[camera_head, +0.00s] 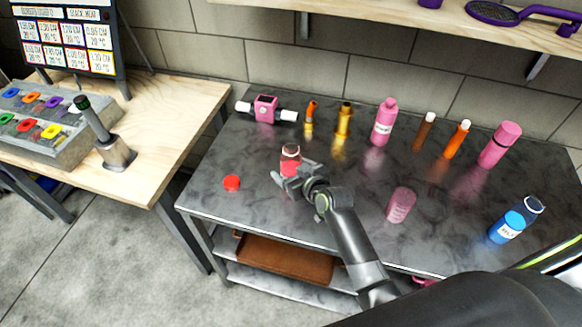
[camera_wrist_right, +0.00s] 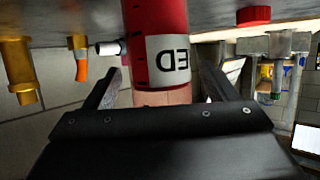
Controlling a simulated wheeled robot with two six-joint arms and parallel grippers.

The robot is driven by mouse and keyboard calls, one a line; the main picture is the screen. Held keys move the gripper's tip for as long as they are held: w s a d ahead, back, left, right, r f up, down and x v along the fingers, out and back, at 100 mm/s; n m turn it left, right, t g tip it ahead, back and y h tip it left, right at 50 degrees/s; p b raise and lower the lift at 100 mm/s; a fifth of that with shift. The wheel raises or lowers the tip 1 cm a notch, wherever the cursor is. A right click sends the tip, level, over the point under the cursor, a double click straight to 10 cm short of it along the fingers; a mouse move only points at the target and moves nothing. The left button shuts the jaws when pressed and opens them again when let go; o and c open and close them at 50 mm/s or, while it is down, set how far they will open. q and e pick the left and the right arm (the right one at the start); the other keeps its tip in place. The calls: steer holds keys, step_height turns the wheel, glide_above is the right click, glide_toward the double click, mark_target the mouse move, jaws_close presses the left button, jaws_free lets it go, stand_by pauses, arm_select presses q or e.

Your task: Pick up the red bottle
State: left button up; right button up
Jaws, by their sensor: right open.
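The red bottle (camera_head: 290,166) stands upright on the dark metal table, with a pale, brownish upper part. In the right wrist view the red bottle (camera_wrist_right: 155,35) appears upside down, with a white label reading "ED". My right gripper (camera_head: 291,178) is at the bottle, reaching in from the front right. In the right wrist view my right gripper (camera_wrist_right: 157,85) is open, with one finger on each side of the bottle and gaps between them. The bottle's lower front is partly hidden by the gripper in the head view. My left gripper is not in view.
A red cap (camera_head: 232,183) lies left of the bottle on the table (camera_head: 262,215). Behind stand a pink device (camera_head: 265,108), gold and orange pieces and a pink bottle (camera_head: 383,122).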

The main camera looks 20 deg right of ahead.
mark_target(293, 147)
steer(key=shift+w+a+f, duration=0.1)
steer(key=shift+w+f, duration=0.05)
steer(key=shift+w, duration=0.25)
steer(key=shift+c, duration=0.2)
steer(key=c, duration=1.2)
steer(key=shift+r, duration=0.2)
steer(key=shift+r, duration=4.7)
